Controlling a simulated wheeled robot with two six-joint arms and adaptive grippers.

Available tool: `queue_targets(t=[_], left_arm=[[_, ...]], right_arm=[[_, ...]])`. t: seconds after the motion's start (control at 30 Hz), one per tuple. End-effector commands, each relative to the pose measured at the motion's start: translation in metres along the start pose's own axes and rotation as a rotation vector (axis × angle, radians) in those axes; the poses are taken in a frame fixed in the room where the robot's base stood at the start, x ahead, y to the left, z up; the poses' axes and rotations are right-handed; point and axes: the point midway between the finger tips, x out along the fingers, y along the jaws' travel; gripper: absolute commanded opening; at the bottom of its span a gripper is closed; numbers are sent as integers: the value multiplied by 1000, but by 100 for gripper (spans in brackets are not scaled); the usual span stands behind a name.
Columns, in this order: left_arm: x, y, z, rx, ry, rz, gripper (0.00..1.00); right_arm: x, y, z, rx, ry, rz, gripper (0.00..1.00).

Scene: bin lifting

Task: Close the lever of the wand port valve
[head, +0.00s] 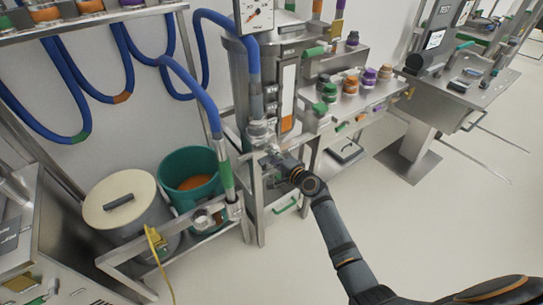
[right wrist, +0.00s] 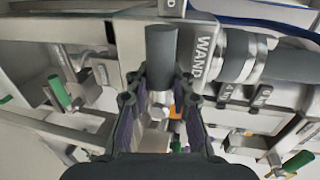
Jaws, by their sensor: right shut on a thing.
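The wand port valve's lever (right wrist: 160,55) is a dark grey cylindrical handle in the right wrist view, with a metal stem below it. My right gripper (right wrist: 159,96) has its two fingers on either side of the handle's lower end and is shut on it. The plate marked WAND (right wrist: 203,58) is just right of the handle, beside a grey hose fitting (right wrist: 237,58). In the head view my right gripper (head: 274,161) is at the wand port (head: 261,131), and hides the lever there. My left gripper is not in view.
A blue hose (head: 207,98) drops to the lower frame left of the port. A green bucket (head: 190,165) and a lidded drum (head: 120,200) stand at left. A shelf with several coloured caps (head: 322,122) is right of the port. The floor at right is clear.

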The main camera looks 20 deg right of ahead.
Motion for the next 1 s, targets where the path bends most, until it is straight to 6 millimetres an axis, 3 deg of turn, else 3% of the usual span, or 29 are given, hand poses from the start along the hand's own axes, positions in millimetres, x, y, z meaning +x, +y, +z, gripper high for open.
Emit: queue_targets(t=[0.53, 0.57, 0.7, 1.0], left_arm=[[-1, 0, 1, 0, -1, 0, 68], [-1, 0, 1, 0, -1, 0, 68], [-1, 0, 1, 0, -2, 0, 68], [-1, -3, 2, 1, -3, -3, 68]], right_arm=[[-1, 5, 1, 25, -7, 10, 0], [-1, 5, 1, 25, -7, 10, 25], [-1, 4, 1, 24, -6, 8, 44], [-1, 1, 0, 21, -4, 3, 45]])
